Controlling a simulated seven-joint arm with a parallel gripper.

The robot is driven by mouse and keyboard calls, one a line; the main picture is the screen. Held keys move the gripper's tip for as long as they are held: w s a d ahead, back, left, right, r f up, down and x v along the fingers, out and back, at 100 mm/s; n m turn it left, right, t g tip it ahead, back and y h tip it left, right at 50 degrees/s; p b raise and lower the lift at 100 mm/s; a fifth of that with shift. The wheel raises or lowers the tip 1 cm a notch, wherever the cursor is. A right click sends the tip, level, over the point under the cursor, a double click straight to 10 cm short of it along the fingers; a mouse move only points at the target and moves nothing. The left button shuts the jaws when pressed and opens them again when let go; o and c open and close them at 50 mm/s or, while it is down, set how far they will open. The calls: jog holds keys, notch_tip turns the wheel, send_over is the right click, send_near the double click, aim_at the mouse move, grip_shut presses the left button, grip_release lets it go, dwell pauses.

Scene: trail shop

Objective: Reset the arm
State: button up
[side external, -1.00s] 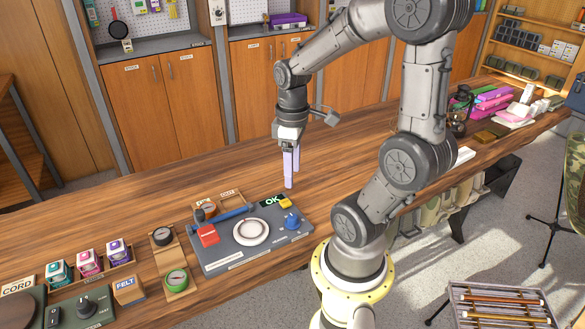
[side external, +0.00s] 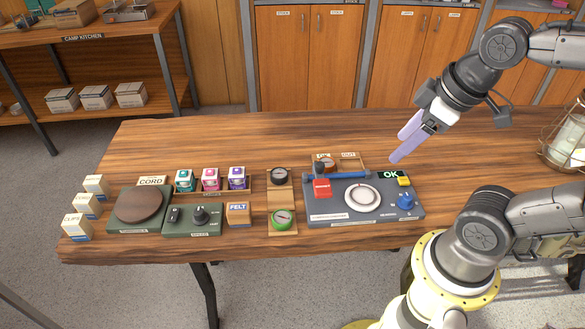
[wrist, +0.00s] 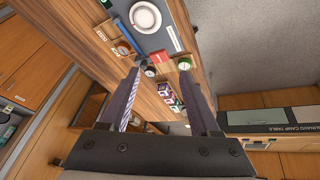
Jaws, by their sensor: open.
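My gripper (side external: 399,147) is open and empty. Its two pale lilac fingers point down and to the left, above the table behind the right end of the grey tester panel (side external: 335,209). In the wrist view the fingers of my gripper (wrist: 159,74) stand apart with nothing between them. The panel carries a white ring (side external: 362,187), a red block (side external: 322,188), a blue knob (side external: 405,201) and a yellow button (side external: 404,181). Its small display (side external: 391,174) reads OK in green.
The wooden table (side external: 250,138) is clear behind the row of goods. Left of the panel are a green compass (side external: 282,218), a FELT box (side external: 238,213), several small coloured boxes (side external: 211,179) and a round brown pad (side external: 139,205). A lantern (side external: 568,140) stands at the right.

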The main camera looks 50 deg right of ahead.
jog(key=shift+s+a+r+m+t, duration=0.1)
jog(key=shift+s+a+m+t, duration=0.2)
jog(key=shift+m, duration=0.45)
jog(key=shift+s+a+m+t, duration=0.1)
jog(key=shift+s+a+m, duration=0.25)
jog(key=shift+m, duration=0.4)
jog(key=shift+d, duration=0.1)
